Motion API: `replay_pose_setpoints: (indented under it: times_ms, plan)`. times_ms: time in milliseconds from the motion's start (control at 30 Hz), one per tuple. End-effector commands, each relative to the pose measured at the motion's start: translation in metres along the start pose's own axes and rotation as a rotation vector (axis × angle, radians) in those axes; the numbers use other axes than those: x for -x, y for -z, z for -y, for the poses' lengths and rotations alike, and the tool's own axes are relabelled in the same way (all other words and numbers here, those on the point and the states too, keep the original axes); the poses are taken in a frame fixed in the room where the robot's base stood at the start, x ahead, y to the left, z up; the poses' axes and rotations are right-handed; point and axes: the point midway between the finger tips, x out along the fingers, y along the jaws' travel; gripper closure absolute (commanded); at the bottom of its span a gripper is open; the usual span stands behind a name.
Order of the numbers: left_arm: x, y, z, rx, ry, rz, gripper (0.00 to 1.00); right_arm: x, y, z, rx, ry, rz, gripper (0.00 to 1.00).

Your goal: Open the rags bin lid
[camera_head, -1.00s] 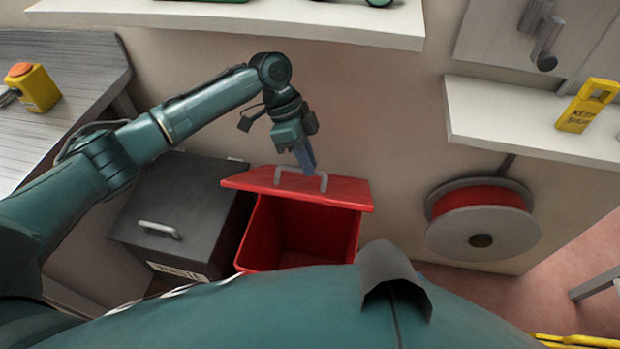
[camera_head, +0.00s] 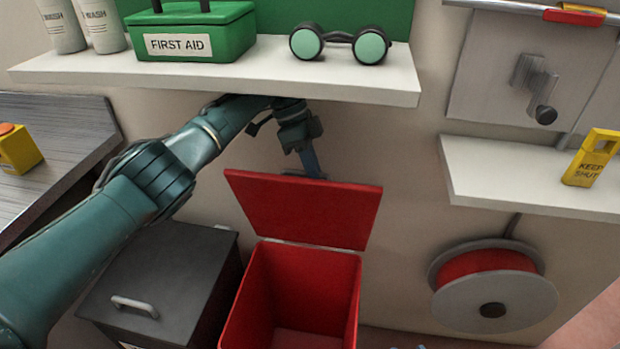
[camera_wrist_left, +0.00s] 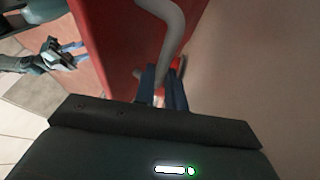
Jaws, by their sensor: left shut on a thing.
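The red rags bin (camera_head: 248,298) stands open against the wall in the head view, its inside empty as far as I see. Its red lid (camera_head: 305,212) is hinged at the back and raised steeply. My left gripper (camera_head: 313,172) is at the lid's top edge, mostly behind it, with the handle largely hidden there. In the left wrist view the blue fingers (camera_wrist_left: 164,88) are shut on the grey lid handle (camera_wrist_left: 172,30), beside the red lid face. My right gripper (camera_wrist_left: 75,52) shows small in that view, fingers apart and empty, away from the lid.
A dark grey bin (camera_head: 165,275) with a closed lid stands left of the red one. A white shelf (camera_head: 330,82) with a green first aid box (camera_head: 195,35) overhangs my left arm. A hose reel (camera_head: 490,285) is on the wall at right.

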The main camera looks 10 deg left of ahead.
Motion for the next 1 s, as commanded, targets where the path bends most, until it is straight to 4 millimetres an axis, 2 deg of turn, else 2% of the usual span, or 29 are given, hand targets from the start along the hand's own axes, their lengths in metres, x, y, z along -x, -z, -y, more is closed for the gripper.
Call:
replay_pose_setpoints:
  times_ms: [33,767,800,1000]
  plan:
    - [-0.0109,-0.0066,0.0031,0.009,-0.007,0.013,1.0,-0.0018,-0.003,-0.0005,-0.004,0.001,-0.003,0.64]
    - [-0.0056,-0.0071,0.0103,0.014,-0.007,0.014,1.0,0.0008,-0.006,-0.0009,-0.009,0.0,-0.008,0.64]
    - [-0.0055,-0.0074,0.0103,0.014,-0.007,0.014,0.84,0.0009,-0.0059,-0.0008,-0.009,0.0,-0.008,0.64]
    - [-0.0029,-0.0049,0.0099,0.011,-0.006,0.01,0.68,0.0007,-0.0047,-0.001,-0.008,0.0,-0.01,0.64]
